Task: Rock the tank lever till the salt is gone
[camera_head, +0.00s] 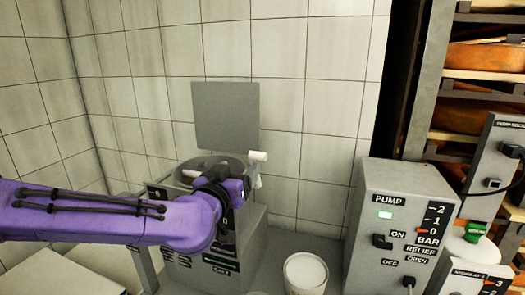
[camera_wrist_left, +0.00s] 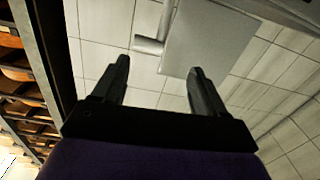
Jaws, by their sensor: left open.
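The grey tank (camera_head: 250,225) stands against the tiled wall in the head view, with a square grey plate (camera_head: 225,115) raised above its round opening. A pale cylinder (camera_head: 257,156), which looks like the lever's grip, sticks out at the tank's upper right. It also shows beside the plate in the left wrist view (camera_wrist_left: 148,45). My purple left arm crosses in front of the tank and hides part of it. My left gripper (camera_wrist_left: 158,68) is open, with nothing between its fingers. The cylinder appears beyond the fingertips, apart from them. Any salt inside is hidden.
A grey pump box (camera_head: 372,235) with a lit green display stands to the right. A white bucket (camera_head: 305,272) stands between it and the tank. More control boxes (camera_head: 495,160) and a rack of cheese wheels (camera_head: 485,55) fill the right side.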

